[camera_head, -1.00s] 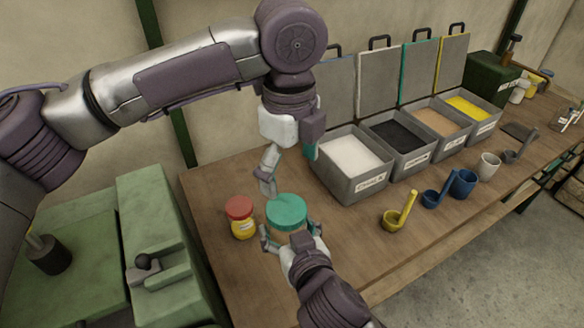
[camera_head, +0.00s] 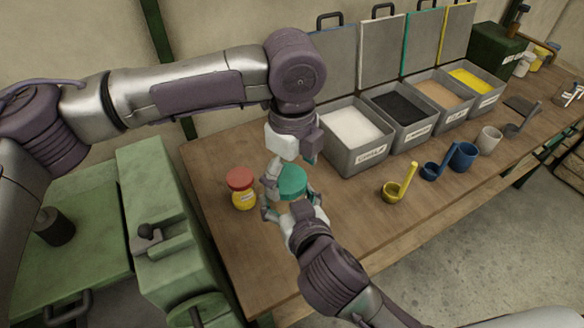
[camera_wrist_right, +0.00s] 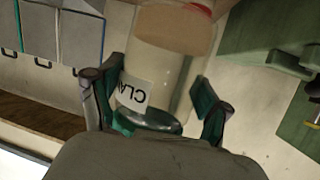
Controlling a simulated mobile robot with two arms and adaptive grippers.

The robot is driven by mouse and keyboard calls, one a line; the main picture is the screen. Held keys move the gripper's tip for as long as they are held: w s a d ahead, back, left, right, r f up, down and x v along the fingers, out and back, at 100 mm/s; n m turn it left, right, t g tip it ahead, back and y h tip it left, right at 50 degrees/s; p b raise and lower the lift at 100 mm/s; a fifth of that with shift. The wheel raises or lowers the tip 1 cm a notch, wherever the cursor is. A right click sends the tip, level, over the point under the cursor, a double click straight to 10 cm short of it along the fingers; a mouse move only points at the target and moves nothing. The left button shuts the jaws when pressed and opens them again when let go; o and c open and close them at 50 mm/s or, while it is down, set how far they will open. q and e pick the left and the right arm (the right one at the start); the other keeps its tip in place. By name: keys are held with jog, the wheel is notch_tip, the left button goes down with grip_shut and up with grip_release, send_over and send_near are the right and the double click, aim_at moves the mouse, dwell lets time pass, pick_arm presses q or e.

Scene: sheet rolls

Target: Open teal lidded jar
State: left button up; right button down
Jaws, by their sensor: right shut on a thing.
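In the right wrist view the clear jar (camera_wrist_right: 172,75) appears upside down, with a partly visible "CLA" label and tan contents. My right gripper (camera_head: 285,212) is shut on the jar body, with one finger on each side in the wrist view (camera_wrist_right: 150,112). My left gripper (camera_head: 290,170) points down at the lid from above and behind, its fingers spread around it; contact cannot be told.
A red-lidded yellow jar (camera_head: 242,188) stands just left. Grey open bins (camera_head: 362,158) line the back right. The bench front is clear.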

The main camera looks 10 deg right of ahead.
pick_arm(q)
jog(key=c, duration=1.1)
pick_arm(e)
jog(key=shift+s+a+r, duration=0.1)
jog(key=shift+r, duration=0.05)
pick_arm(q)
jog(key=n, duration=0.2)
jog(key=shift+w+d+n, duration=0.15)
jog(key=shift+n, duration=0.25)
pick_arm(e)
jog(key=shift+a, duration=0.1)
pick_arm(q)
jog(key=n, duration=0.4)
jog(key=shift+w+n, duration=0.15)
jog(key=shift+n, duration=0.25)
jog(key=n, duration=0.4)
jog(key=shift+w+n, duration=0.15)
jog(key=shift+n, duration=0.25)
jog(key=n, duration=0.3)
jog(key=shift+w, duration=0.1)
jog(key=shift+a, duration=0.2)
jog(key=shift+r, duration=0.15)
jog(key=shift+r, duration=1.05)
